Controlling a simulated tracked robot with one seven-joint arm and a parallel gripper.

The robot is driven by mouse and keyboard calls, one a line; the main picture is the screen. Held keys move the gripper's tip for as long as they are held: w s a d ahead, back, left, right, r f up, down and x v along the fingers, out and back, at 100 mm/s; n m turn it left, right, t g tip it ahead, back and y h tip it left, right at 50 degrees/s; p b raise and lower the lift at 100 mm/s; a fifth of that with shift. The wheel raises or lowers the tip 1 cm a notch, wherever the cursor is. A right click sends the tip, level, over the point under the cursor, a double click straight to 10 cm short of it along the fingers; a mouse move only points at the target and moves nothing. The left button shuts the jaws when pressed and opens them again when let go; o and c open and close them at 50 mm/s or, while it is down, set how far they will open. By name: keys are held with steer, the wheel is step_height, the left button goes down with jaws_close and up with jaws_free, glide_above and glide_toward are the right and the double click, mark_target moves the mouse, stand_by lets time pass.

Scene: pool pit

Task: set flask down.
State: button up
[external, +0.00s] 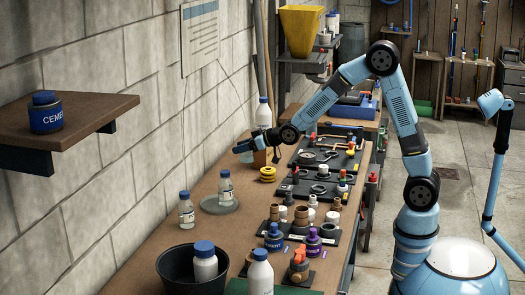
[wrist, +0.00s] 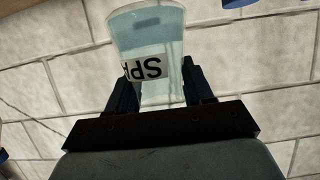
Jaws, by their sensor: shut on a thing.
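My gripper (external: 243,147) reaches left over the workbench (external: 180,252), close to the wall. In the wrist view my gripper (wrist: 156,88) is shut on a clear, pale-blue flask (wrist: 147,32), with one dark finger on each side. A white label starting "SPA" shows upside down; the rest of the word is hidden. In the external view the flask is too small and blended with the gripper to make out clearly. A grey round disc (external: 214,208) lies on the bench nearer the camera, with a small blue-capped bottle (external: 225,187) on it.
Another blue-capped bottle (external: 186,211) stands beside the disc. A black tub (external: 174,272) holds a white bottle in front. Dark trays (external: 318,188) of fittings line the bench's right side. A wall shelf (external: 92,108) carries a cement jar.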

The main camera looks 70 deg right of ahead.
steer(key=s+a+r+n+g+y, duration=0.1)
steer(key=s+a+n+g+y, duration=0.25)
steer(key=a, duration=0.65)
steer(key=s+a+n+y, duration=0.2)
steer(key=a+n+y, duration=0.35)
steer(key=a, duration=0.45)
steer(key=s+a+f+n+g+y, duration=0.2)
steer(key=s+a+n+g, duration=0.25)
steer(key=s, duration=0.35)
steer(key=s+a+f+n+g+y, duration=0.2)
steer(key=s+a+n+g, duration=0.3)
steer(key=s, duration=0.4)
steer(key=shift+m, duration=0.25)
steer(key=w+a+f, duration=0.2)
steer(key=w+f, duration=0.1)
steer(key=w, duration=0.1)
steer(key=w+a+f, duration=0.1)
steer(key=w+f, duration=0.2)
steer(key=w, duration=0.1)
steer(key=w+a+f, duration=0.2)
steer(key=w+f, duration=0.1)
steer(key=w, duration=0.1)
steer(key=shift+w+a, duration=0.25)
steer(key=shift+a, duration=0.1)
steer(key=shift+w+a+f, duration=0.1)
steer(key=shift+w+f, duration=0.1)
steer(key=shift+f, duration=0.05)
steer(key=shift+w+f, duration=0.1)
steer(key=shift+f, duration=1.5)
